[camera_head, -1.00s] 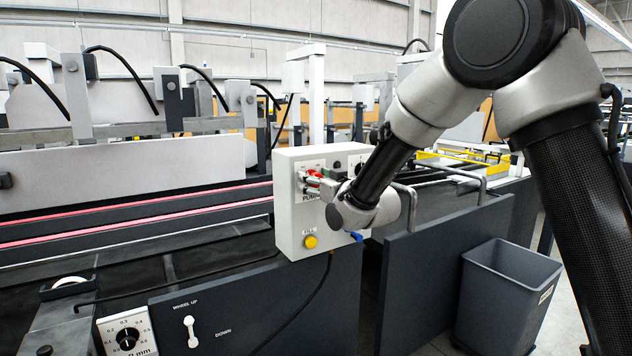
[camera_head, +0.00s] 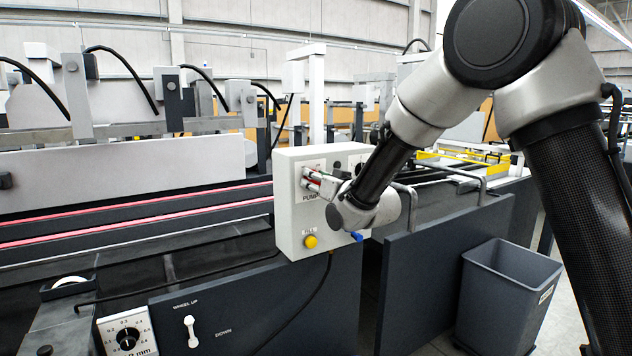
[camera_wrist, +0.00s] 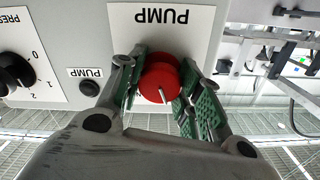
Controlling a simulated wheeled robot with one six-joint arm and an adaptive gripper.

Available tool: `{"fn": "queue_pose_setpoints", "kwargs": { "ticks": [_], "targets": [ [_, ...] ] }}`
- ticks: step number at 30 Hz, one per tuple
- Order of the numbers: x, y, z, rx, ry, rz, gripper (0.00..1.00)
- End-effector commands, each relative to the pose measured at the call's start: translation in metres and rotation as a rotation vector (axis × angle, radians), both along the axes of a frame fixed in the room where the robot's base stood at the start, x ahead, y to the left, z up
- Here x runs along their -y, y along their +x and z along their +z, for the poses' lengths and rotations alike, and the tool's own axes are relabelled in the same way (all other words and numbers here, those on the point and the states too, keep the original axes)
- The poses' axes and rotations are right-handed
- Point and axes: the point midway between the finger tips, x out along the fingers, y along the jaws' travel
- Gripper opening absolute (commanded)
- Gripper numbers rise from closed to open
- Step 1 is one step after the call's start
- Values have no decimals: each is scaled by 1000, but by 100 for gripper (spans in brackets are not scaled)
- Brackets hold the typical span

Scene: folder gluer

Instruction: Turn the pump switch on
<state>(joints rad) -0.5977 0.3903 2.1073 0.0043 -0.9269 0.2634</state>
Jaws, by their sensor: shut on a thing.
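The pump switch is a round red knob with a pale pointer line, and it shows in the wrist view (camera_wrist: 161,77) under a white PUMP label (camera_wrist: 162,17), which is upside down there. My gripper (camera_wrist: 160,95) is shut on the knob, with a green-padded finger on each side of it. In the head view my gripper (camera_head: 318,182) reaches the front of the light grey control box (camera_head: 290,222) from the right. The knob is mostly hidden by the fingers in that view.
A yellow FILL button (camera_head: 311,241) and a blue part (camera_head: 356,237) are low on the box. A black dial (camera_wrist: 14,72) and a small black PUMP button (camera_wrist: 89,88) are beside the knob. A grey bin (camera_head: 505,295) stands on the floor at right.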

Motion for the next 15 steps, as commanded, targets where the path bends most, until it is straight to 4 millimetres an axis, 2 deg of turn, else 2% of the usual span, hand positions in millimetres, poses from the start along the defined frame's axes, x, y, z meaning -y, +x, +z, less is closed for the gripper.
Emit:
{"fn": "queue_pose_setpoints", "kwargs": {
  "ticks": [15],
  "targets": [
    [0, 0, 0, -273, 403, -1, 11]
  ]
}}
